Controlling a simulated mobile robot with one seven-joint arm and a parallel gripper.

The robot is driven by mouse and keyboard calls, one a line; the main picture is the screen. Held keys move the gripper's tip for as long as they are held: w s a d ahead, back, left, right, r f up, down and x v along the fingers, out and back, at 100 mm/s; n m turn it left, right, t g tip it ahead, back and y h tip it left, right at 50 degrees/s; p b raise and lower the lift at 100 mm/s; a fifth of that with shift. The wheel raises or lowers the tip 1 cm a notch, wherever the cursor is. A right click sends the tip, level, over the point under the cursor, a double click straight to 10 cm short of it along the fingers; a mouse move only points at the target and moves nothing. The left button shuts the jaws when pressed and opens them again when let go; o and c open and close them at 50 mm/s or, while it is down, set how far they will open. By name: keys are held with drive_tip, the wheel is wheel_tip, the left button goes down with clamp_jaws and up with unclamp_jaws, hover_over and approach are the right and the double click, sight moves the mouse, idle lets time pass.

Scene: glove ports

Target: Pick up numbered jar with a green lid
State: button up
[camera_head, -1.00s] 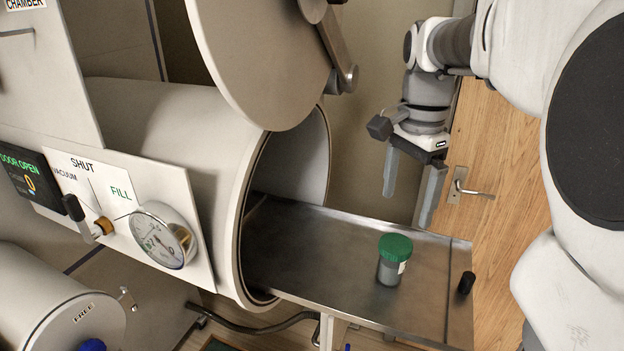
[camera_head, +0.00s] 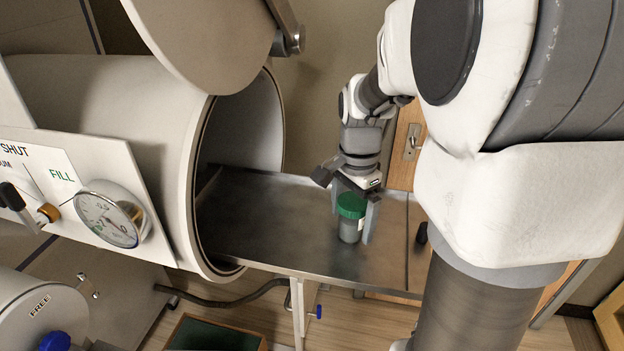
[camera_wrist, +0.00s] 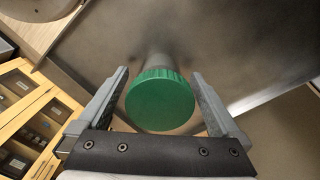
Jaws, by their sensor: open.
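The jar (camera_head: 349,229) with a green lid (camera_head: 351,205) stands upright on the metal tray that extends out of the chamber. Its body is grey, with part of a white label showing; no number can be read. My gripper (camera_head: 352,226) is open above the jar, with one finger on each side of it. In the wrist view the green lid (camera_wrist: 160,99) sits between the two open fingers of my gripper (camera_wrist: 161,95), with a gap on both sides. The jar's body is mostly hidden behind the lid there.
The metal tray (camera_head: 270,225) runs left into the open round chamber (camera_head: 205,170). The round door (camera_head: 205,35) hangs open above. A black knob (camera_head: 421,233) is at the tray's right end. A pressure gauge (camera_head: 107,219) is on the left panel. The tray left of the jar is clear.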

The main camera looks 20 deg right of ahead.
drive_tip(key=shift+f, duration=0.1)
drive_tip(key=shift+c, duration=0.3)
drive_tip(key=c, duration=1.2)
drive_tip(key=shift+c, duration=0.5)
